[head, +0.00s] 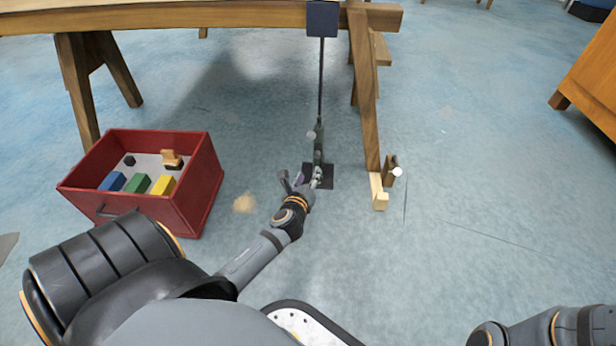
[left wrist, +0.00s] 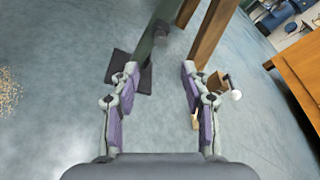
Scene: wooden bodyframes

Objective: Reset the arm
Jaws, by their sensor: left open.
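My left gripper (head: 304,182) is low over the floor in front of a dark upright stand (head: 319,140) with a flat square base. In the left wrist view its two fingers (left wrist: 160,95) are spread wide, with only floor between them. The stand's base (left wrist: 122,70) lies beyond the left finger, and the post rises past the gap. A wooden leg (left wrist: 212,35) stands beyond the right finger. My right arm (head: 550,328) shows only in part at the lower right of the head view; its gripper is out of frame.
A red box (head: 196,190) with several coloured blocks stands at the left. A wooden beam (head: 170,15) on trestle legs crosses the top. A small wooden piece with a white knob (head: 397,172) is by the right leg. A wooden cabinet (head: 590,85) is at right. Floor at centre right is clear.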

